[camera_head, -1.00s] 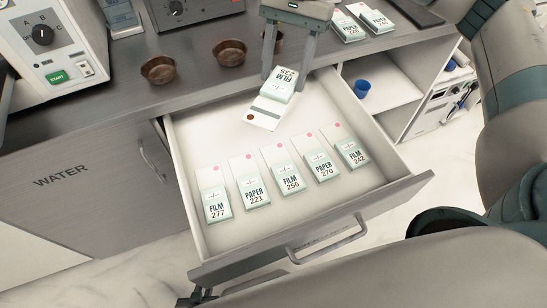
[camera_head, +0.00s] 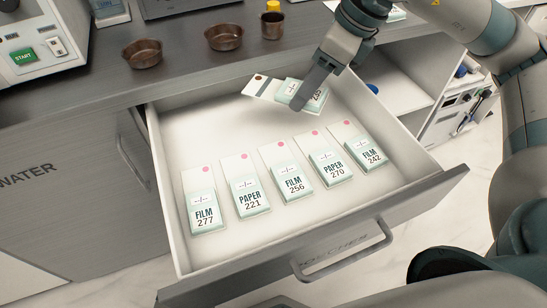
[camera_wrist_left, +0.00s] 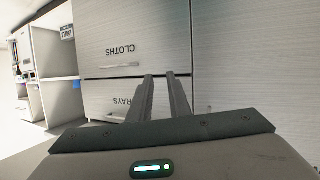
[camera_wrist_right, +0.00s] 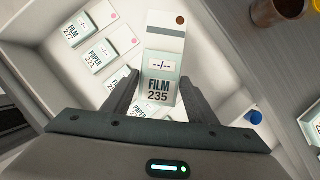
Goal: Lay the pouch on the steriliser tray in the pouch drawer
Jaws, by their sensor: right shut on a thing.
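My right gripper (camera_head: 300,100) is shut on a pale green and white pouch (camera_head: 264,87) marked FILM 235. It holds the pouch over the back right of the open drawer (camera_head: 205,128). In the right wrist view, the FILM 235 pouch (camera_wrist_right: 159,65) sits between the fingers, its strip with a brown dot pointing away. I cannot tell its height above the drawer floor. A row of several pouches lies in the drawer, FILM 277 (camera_head: 204,212) at the left and FILM 242 (camera_head: 371,153) at the right, with pink dots. My left gripper (camera_wrist_left: 160,76) shows a narrow, empty gap, facing cabinet fronts.
The drawer floor behind the row is clear at the back left. Brown bowls (camera_head: 142,54) and a yellow-capped bottle (camera_head: 272,20) stand on the counter behind. The drawer front has a handle (camera_head: 345,255). Open shelves with a blue cup (camera_wrist_right: 254,117) are to the right.

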